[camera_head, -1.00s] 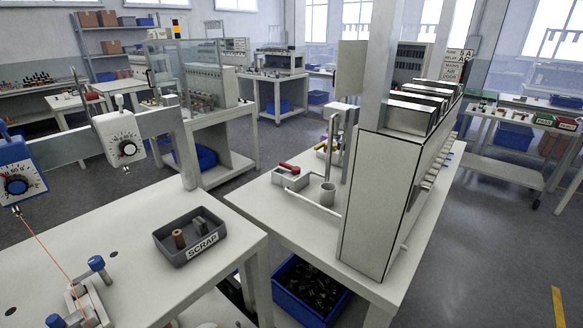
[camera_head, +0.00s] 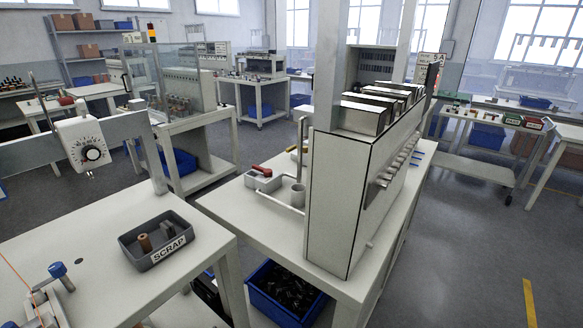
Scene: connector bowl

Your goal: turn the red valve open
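A small red lever handle (camera_head: 262,170) sits on a grey block on the middle bench, left of the tall white machine; it may be the red valve, but it is too small to be sure. It lies slanted across the top of its block. Neither of my grippers is in view.
The white bench (camera_head: 235,203) carries a tall white machine (camera_head: 333,205). A blue bin (camera_head: 268,312) of dark parts sits below. A nearer table at left holds a grey SCRAP tray (camera_head: 134,250). Open floor (camera_head: 455,250) lies to the right.

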